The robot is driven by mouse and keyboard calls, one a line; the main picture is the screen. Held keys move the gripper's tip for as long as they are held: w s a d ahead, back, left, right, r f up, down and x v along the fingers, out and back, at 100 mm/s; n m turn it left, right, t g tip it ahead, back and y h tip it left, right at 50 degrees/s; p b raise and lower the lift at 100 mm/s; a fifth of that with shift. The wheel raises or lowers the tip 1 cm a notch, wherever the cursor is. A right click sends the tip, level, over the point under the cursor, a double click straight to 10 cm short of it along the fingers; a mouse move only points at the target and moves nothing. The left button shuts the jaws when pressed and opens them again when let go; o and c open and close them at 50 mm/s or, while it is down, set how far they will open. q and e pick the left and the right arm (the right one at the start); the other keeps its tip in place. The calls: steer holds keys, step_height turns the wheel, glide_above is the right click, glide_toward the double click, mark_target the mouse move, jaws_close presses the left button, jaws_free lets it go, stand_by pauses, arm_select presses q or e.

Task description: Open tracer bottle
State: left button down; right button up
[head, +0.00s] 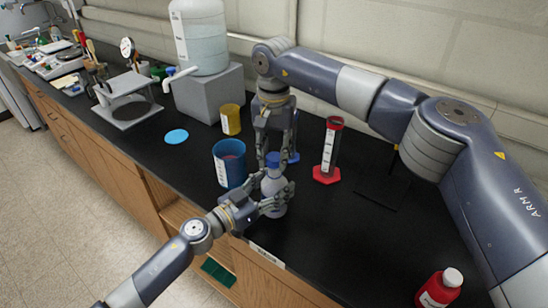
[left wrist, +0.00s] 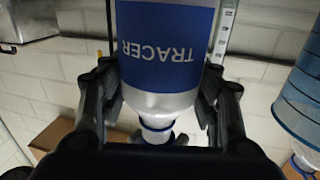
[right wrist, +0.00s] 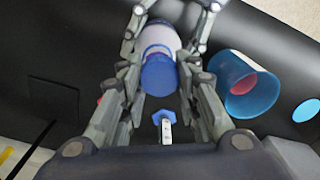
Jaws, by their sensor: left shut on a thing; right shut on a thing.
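The tracer bottle (head: 273,187) stands upright near the front edge of the black bench, with a blue cap (head: 273,160) at its top. My left gripper (head: 277,200) is shut around the bottle's body from the front. The bottle's blue TRACER label (left wrist: 165,45) appears upside down in the left wrist view. My right gripper (head: 272,150) points down from above and is shut on the cap, which shows between its fingers in the right wrist view (right wrist: 158,75). I cannot tell whether the cap is loose on the neck.
A blue beaker (head: 229,165) stands close on the left, with a yellow beaker (head: 231,120) behind. A red-based graduated cylinder (head: 330,150) stands to the right, and a blue-based one (right wrist: 164,117) is just behind the bottle. A red bottle (head: 438,290) is at front right.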

mark_target(274, 157)
steer(key=shift+s, duration=0.1)
steer(key=shift+r, duration=2.05)
arm_select(q)
steer(key=shift+c, duration=2.4)
jaws_free()
steer(key=shift+w, duration=0.1)
